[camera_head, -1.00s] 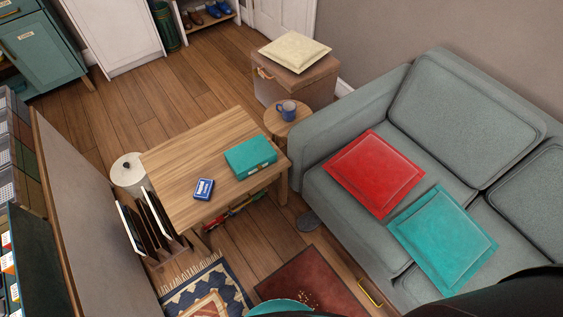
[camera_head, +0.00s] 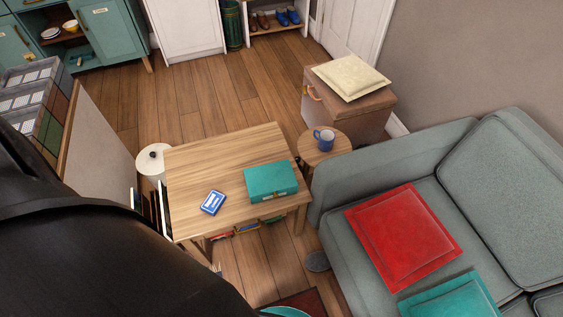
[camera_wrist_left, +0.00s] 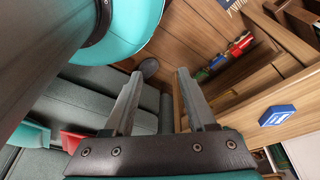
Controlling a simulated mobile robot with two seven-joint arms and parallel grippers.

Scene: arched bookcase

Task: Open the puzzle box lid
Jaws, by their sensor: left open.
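A teal box with a closed lid and a small clasp on its front, which looks like the puzzle box (camera_head: 270,180), sits on the right part of the wooden table (camera_head: 215,160). I cannot make out the box in the left wrist view. My left gripper (camera_wrist_left: 157,82) is open and empty in the left wrist view, with the sofa and floor behind its fingers. Its fingers are out of the head view, where my dark left arm fills the lower left. The right gripper is not in view.
A small blue pack (camera_head: 213,202) lies left of the teal box. A round stool (camera_head: 322,150) with a blue mug (camera_head: 325,139) stands close to the table's right side. A grey sofa (camera_head: 340,215) with red (camera_head: 403,238) and teal cushions is at the right.

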